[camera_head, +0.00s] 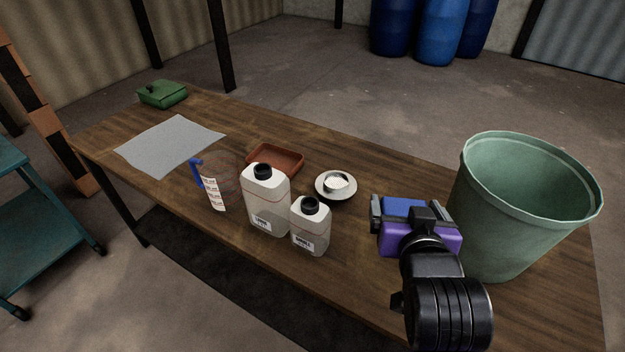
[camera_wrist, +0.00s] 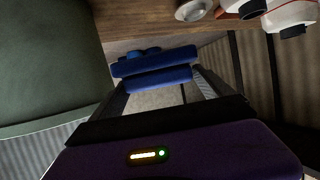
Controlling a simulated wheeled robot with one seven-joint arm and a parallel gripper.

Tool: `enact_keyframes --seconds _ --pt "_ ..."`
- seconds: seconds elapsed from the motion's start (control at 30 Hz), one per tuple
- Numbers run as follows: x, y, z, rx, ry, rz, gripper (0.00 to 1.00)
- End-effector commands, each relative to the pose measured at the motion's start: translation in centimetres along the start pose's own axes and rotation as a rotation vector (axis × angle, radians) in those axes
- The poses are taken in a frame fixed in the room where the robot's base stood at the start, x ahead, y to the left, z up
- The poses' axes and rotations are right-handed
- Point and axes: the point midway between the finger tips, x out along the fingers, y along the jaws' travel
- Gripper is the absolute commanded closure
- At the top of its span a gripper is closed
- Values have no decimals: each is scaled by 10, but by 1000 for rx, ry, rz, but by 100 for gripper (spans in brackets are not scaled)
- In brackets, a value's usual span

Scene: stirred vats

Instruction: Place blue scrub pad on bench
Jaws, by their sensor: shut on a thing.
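The blue scrub pad (camera_head: 404,207) is held between the fingers of my gripper (camera_head: 405,212), near the right part of the bench. In the wrist view the pad (camera_wrist: 155,64) spans crosswise between the two fingers of my gripper (camera_wrist: 158,82). The wooden bench (camera_head: 375,262) runs from the upper left to the lower right. The pad appears over its top, but its height above the wood is hard to judge, as my gripper hides its near side. The bench edge (camera_wrist: 150,33) shows beyond the pad in the wrist view.
A green vat (camera_head: 500,220) stands close to the right of my gripper. Two white bottles (camera_head: 266,205) (camera_head: 310,230), a bowl of white stuff (camera_head: 336,190), a brown tray (camera_head: 275,160), a jug (camera_head: 212,190), a grey sheet (camera_head: 165,147) and a green object (camera_head: 162,95) lie leftward.

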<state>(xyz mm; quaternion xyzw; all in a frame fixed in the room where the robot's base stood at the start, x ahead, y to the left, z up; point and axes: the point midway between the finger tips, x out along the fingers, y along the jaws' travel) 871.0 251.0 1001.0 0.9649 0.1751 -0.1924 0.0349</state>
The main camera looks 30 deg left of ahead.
Motion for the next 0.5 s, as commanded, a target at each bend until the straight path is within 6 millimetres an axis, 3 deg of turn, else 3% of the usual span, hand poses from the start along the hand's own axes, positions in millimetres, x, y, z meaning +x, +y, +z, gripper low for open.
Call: enact_keyframes --seconds 0.23,0.5 --pt "4 0 11 1 -2 0 50" --pt "28 0 70 1 -6 1 50"
